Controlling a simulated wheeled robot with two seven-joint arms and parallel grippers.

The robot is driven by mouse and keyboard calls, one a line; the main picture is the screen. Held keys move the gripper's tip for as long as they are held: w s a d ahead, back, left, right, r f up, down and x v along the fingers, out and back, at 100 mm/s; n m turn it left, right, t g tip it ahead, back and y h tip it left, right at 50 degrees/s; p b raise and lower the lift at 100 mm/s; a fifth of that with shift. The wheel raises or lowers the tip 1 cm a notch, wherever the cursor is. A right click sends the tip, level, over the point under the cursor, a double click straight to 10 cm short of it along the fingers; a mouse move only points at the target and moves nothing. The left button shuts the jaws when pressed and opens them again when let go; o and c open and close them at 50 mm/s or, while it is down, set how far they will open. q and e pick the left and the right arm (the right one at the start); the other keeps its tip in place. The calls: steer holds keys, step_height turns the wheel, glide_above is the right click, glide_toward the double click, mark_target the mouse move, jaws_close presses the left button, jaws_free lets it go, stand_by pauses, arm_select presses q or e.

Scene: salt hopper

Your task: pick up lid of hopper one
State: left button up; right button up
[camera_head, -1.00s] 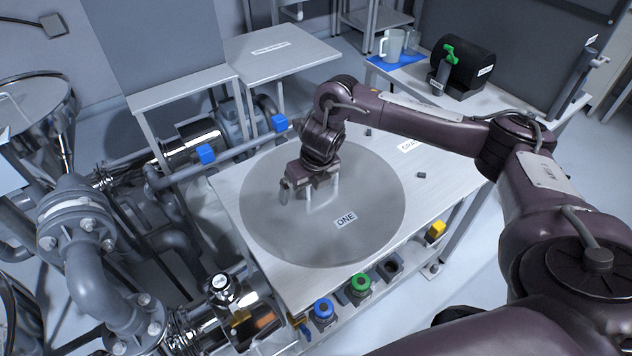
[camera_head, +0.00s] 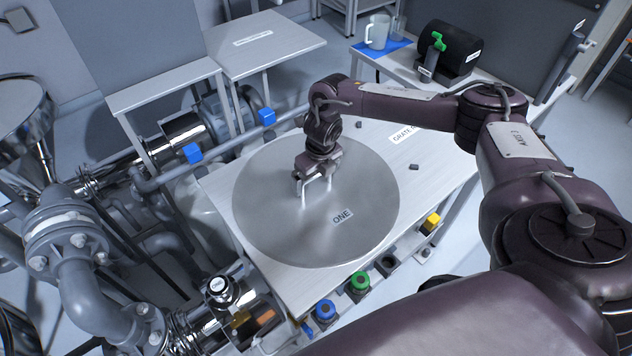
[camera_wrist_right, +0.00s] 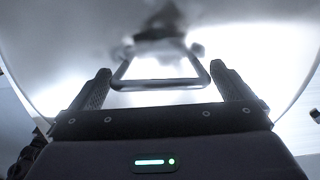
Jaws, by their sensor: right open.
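The lid of hopper one (camera_head: 285,225) is a large round grey disc labelled "ONE", lying flat on the metal table in the head view. Its bright bar handle (camera_head: 301,194) stands up near the disc's middle. My right gripper (camera_head: 319,172) is at the handle, pointing down, and partly hides it. In the right wrist view, the handle (camera_wrist_right: 160,84) lies between the two open fingers of my right gripper (camera_wrist_right: 160,78). I cannot tell whether a finger touches it. My left gripper does not show.
Pipes and a flanged elbow (camera_head: 85,285) crowd the left. Blue (camera_head: 325,311) and green (camera_head: 358,284) buttons line the table's front edge. A white mug (camera_head: 377,32) and a black cylinder (camera_head: 448,50) stand on the back-right table.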

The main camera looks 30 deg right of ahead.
steer(key=c, duration=1.7)
steer(key=shift+w+r, duration=0.1)
steer(key=shift+w, duration=0.1)
steer(key=shift+c, duration=0.2)
steer(key=shift+r, duration=0.1)
